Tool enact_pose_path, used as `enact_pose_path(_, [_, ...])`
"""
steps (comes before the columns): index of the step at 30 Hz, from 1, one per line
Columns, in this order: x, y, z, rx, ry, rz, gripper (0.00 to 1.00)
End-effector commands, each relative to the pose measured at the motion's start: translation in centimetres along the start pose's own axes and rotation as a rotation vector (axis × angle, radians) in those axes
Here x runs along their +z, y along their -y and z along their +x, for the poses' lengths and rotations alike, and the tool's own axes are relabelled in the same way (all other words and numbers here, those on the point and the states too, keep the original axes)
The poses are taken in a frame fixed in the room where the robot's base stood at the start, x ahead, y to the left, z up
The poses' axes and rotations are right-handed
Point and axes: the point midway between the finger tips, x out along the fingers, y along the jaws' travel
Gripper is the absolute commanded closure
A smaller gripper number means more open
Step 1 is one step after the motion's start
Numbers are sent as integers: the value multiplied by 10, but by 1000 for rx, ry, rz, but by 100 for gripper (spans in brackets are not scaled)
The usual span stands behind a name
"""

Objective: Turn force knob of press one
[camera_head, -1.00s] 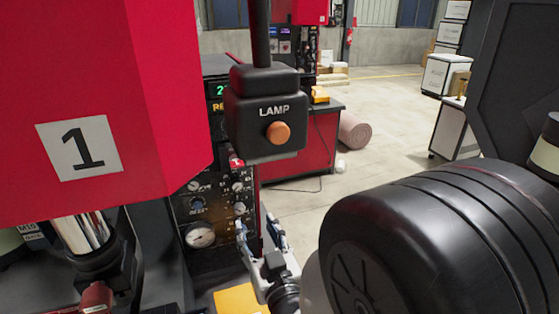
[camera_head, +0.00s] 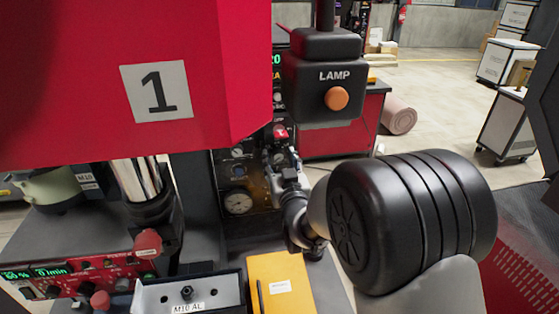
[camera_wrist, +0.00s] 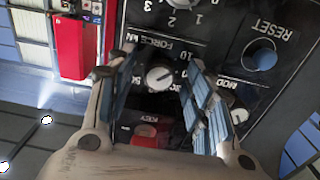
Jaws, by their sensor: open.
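Press one is the red machine with a white "1" plate (camera_head: 157,91) in the head view. Its black control panel (camera_head: 225,172) stands behind, partly hidden by the lamp box and my arm. In the wrist view the force knob (camera_wrist: 159,77) is a small round knob with a white face, under the label "FORCE kN". My gripper (camera_wrist: 160,72) is open, with one blue-padded finger on each side of the knob in the picture. I cannot tell whether a finger touches it. In the head view my gripper (camera_head: 278,158) is at the panel's right side.
A black lamp box (camera_head: 321,78) with an orange button hangs in front of the panel. A blue reset button (camera_wrist: 259,55) and a red key part (camera_wrist: 150,135) are near the knob. A yellow folder (camera_head: 281,282) and a red control unit (camera_head: 75,277) are below.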

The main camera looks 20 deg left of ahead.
Motion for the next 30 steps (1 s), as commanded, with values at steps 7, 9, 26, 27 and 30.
enact_pose_path(7, [0,0,5,0,0,0,52])
enact_pose_path(9, [0,0,5,0,0,0,52])
enact_pose_path(26, [0,0,4,0,0,0,87])
enact_pose_path(27, [0,0,4,0,0,0,89])
enact_pose_path(30, [0,0,4,0,0,0,96])
